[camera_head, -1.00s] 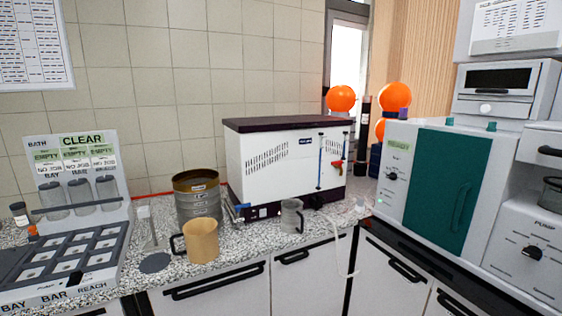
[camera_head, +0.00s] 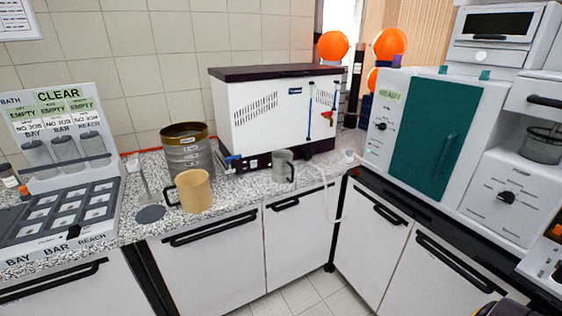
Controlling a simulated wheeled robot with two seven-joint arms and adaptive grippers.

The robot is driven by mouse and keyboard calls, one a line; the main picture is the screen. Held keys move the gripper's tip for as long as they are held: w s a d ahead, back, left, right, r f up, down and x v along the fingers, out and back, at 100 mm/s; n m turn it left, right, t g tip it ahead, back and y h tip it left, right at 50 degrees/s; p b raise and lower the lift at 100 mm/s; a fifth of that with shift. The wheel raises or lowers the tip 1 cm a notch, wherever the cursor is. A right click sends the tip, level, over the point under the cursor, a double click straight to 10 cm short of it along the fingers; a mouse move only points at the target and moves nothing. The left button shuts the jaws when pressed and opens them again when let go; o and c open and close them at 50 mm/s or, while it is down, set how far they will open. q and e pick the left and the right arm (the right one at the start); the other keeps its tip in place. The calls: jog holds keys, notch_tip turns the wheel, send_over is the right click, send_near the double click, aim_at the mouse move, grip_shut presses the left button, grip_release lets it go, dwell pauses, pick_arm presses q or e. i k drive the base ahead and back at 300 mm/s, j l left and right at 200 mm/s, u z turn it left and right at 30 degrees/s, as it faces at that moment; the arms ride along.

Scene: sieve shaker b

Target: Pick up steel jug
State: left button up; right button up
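The steel jug (camera_head: 281,168) is a small grey metal jug with a dark handle on its right side. It stands upright on the speckled counter (camera_head: 232,192), in front of the white box-shaped bath with a dark lid (camera_head: 258,118). A tan jug (camera_head: 196,191) with a dark handle on its left stands to its left, nearer the front edge.
A stack of sieves (camera_head: 188,156) stands behind the tan jug. A rack with labelled bays (camera_head: 66,150) fills the left. A teal-doored cabinet (camera_head: 432,135) stands right. A pale hose (camera_head: 327,190) hangs over the counter edge beside the steel jug. White cupboards (camera_head: 215,270) are below.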

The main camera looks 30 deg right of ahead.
aim_at(283, 167)
jog(key=i+l, duration=0.85)
jog(key=l, duration=0.25)
